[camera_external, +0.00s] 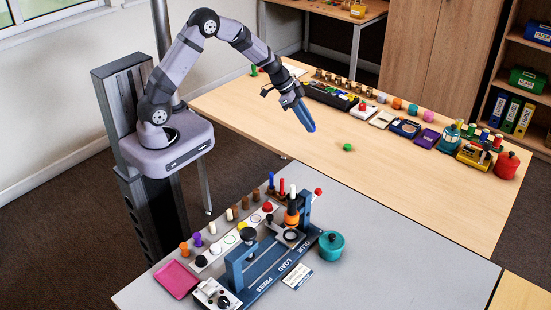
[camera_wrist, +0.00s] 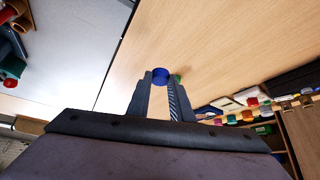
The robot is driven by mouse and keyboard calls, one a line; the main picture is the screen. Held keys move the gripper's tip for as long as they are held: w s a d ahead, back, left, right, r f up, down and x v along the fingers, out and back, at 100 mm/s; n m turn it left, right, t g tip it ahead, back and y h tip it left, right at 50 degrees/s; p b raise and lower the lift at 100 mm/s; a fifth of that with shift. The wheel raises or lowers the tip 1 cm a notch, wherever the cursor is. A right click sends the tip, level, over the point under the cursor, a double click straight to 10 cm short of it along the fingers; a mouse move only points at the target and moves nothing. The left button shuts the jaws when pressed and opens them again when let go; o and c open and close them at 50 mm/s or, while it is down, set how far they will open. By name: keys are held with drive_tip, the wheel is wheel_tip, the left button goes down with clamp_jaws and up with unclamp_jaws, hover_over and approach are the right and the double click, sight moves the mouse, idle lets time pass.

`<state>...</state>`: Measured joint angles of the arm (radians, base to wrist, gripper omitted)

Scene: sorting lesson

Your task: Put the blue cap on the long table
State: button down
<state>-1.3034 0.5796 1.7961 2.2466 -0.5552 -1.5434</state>
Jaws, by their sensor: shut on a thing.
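My gripper (camera_external: 308,124) is shut on the blue cap (camera_wrist: 160,75), which sits between the two fingertips in the wrist view. In the external view the fingers point down above the long wooden table (camera_external: 420,190), near its left front part, and the cap cannot be told apart from the blue fingers. The tabletop also fills much of the wrist view (camera_wrist: 225,45). The cap appears to be held above the wood; the exact gap cannot be judged.
A small green piece (camera_external: 347,147) lies on the long table just right of my gripper. A row of trays, caps and containers, with a red jar (camera_external: 507,164), lines the far edge. The grey table (camera_external: 390,270) in front holds a blue press fixture (camera_external: 262,262). The long table's middle is clear.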

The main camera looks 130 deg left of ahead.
drive_tip(key=shift+f+b, duration=1.6)
drive_tip(key=shift+f, duration=3.15)
drive_tip(key=shift+d+f, duration=0.1)
drive_tip(key=shift+f, duration=0.05)
drive_tip(key=c, duration=1.6)
unclamp_jaws()
drive_tip(key=shift+r, duration=0.25)
drive_tip(key=p+v, duration=0.3)
drive_tip(key=v, duration=0.9)
drive_tip(key=shift+w, duration=0.1)
